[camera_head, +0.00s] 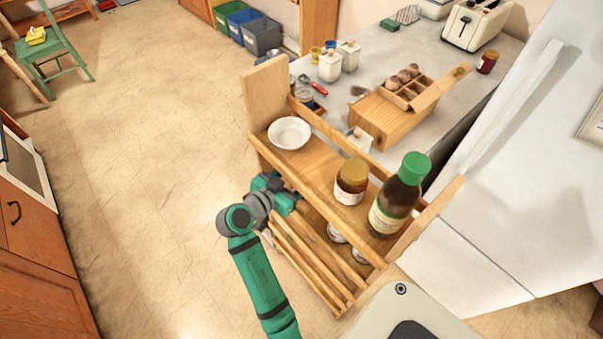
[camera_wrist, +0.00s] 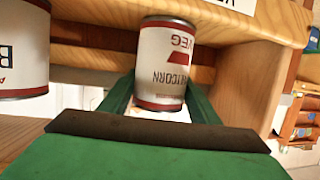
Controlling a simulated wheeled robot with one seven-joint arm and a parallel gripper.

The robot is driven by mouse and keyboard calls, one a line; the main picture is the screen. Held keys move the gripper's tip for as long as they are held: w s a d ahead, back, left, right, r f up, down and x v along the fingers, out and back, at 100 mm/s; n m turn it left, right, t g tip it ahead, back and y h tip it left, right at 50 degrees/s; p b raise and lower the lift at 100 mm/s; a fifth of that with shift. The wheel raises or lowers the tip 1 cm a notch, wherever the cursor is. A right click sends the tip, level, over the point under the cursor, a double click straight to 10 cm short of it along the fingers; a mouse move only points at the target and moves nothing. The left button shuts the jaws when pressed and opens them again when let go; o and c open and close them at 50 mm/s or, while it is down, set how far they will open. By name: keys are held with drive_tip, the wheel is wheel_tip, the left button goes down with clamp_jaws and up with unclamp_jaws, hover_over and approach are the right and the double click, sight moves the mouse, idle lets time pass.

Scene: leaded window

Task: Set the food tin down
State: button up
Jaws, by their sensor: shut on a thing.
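The food tin (camera_wrist: 165,65) is a white can with dark red bands and a printed label. In the wrist view it stands between the two green fingers of my gripper (camera_wrist: 160,98), which is shut on it. Wooden boards of the rack show close behind the tin; I cannot tell whether it touches a shelf. In the head view my gripper (camera_head: 287,200) is at the left end of the wooden rack (camera_head: 315,170), by its lower level. The held tin is hidden there.
Another tin (camera_wrist: 22,50) is at the left of the wrist view. On the rack's upper shelf are a white bowl (camera_head: 289,132), a brown jar (camera_head: 351,182) and a green-capped bottle (camera_head: 397,195). More tins (camera_head: 337,233) show below. Open floor (camera_head: 150,170) lies left.

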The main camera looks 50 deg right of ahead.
drive_tip(key=o, duration=1.4)
drive_tip(key=shift+f, duration=0.1)
drive_tip(key=shift+o, duration=0.2)
drive_tip(key=shift+w, duration=0.15)
drive_tip(key=shift+a, duration=0.2)
drive_tip(key=v, duration=1.1)
drive_tip(key=shift+a+r, duration=0.3)
